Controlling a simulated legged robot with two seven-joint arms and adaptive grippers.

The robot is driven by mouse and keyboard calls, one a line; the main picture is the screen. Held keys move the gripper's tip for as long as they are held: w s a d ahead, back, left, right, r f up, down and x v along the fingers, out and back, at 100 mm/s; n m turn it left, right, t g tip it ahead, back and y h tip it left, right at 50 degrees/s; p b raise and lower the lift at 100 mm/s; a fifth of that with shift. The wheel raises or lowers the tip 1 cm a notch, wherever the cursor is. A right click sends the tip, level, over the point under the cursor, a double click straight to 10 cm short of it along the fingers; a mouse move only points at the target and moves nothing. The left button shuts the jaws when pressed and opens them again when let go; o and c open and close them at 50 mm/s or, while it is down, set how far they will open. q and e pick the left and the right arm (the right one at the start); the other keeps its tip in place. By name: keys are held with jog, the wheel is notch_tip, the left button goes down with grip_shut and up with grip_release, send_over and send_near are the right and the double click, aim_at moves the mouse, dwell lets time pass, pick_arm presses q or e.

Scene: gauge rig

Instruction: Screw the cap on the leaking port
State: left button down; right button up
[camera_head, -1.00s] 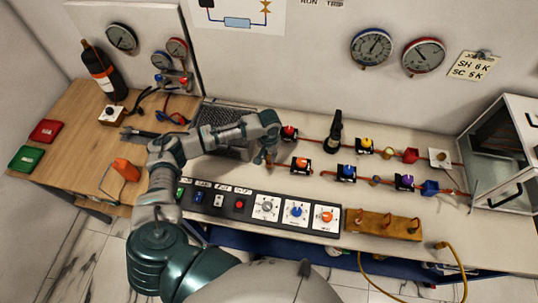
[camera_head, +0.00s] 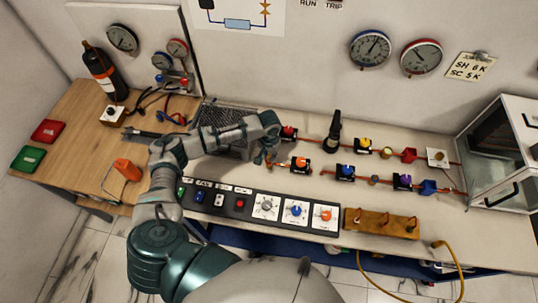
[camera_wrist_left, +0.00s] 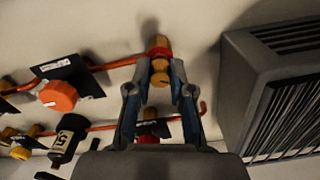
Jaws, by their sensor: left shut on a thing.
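My left gripper (camera_head: 268,158) points down at the left end of the lower copper pipe, beside the orange-knobbed valve (camera_head: 301,164). In the left wrist view, its two fingers (camera_wrist_left: 160,92) are closed around a small brass cap (camera_wrist_left: 160,78). The cap lines up with a brass port (camera_wrist_left: 158,45) with a red-orange band at the pipe's end. They look touching or nearly so; I cannot tell whether the threads are engaged. In the head view the gripper mostly hides the cap and port. My right gripper is not in view.
A dark vented box (camera_wrist_left: 285,95) stands close to the right of the gripper in the left wrist view. A black bottle (camera_head: 334,130) and several colored valves stand along the pipes. The control panel (camera_head: 240,205) lies in front; wall gauges (camera_head: 371,48) hang behind.

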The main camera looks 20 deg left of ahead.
pick_arm(q)
jog(key=shift+f+p, duration=0.45)
jog(key=shift+f, duration=0.05)
dwell(1.2)
jog(key=shift+s+r+m+p, duration=0.1)
jog(key=shift+m+p, duration=0.3)
jog(key=shift+m, duration=0.2)
jog(key=m+p, duration=0.1)
jog(key=m, duration=0.1)
jog(key=shift+m, duration=0.3)
jog(key=shift+m+p, duration=0.3)
jog(key=shift+m, duration=0.5)
jog(key=shift+m+p, duration=0.35)
jog(key=shift+m, duration=0.35)
jog(key=shift+s+m+p, duration=0.1)
jog(key=shift+m+p, duration=0.25)
jog(key=shift+m, duration=0.85)
jog(key=shift+f+m, duration=0.25)
jog(key=shift+m, duration=0.45)
